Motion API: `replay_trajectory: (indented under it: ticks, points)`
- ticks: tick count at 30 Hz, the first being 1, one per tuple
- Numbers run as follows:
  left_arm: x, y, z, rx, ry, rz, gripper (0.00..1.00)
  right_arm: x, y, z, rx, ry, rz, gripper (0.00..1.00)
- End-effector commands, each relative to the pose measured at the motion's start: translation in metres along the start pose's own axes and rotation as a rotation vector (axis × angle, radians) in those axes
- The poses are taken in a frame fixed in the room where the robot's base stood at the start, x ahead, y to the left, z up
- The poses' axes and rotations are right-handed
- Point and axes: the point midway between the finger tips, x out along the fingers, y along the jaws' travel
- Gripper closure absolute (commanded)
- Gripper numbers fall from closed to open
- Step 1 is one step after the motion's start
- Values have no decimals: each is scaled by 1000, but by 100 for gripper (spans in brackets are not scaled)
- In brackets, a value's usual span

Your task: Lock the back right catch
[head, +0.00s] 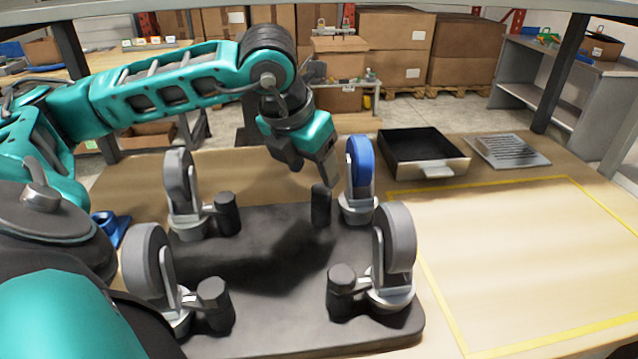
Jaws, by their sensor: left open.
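A dark board (260,275) lies on the table with a caster at each corner, wheels up. The back right caster has a blue wheel (360,166); its dark catch (320,207) stands upright at the caster's left side. My left gripper (329,177) points down just above this catch, left of the blue wheel. Its jaws are open, and I cannot tell whether they touch the catch. The other casters have grey wheels: back left (178,180), front left (147,262) and front right (395,240). Each has a dark catch leaning out sideways. My right gripper is not in view.
A black open tray (425,170) and a grey slotted plate (508,150) lie at the back right. A yellow-taped area (530,250) right of the board is clear. A blue object (110,228) is at the left. A shelf edge crosses the top.

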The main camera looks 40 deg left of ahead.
Motion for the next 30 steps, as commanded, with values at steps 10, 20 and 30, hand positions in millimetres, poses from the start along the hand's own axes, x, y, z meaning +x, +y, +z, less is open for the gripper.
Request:
replay_trajectory:
  ticks: [10,20,30]
  points:
    - [48,0,0,0,1,0,37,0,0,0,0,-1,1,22]
    - [53,0,0,1,-1,1,37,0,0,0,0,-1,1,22]
    - [52,0,0,0,-1,1,67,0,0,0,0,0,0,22]
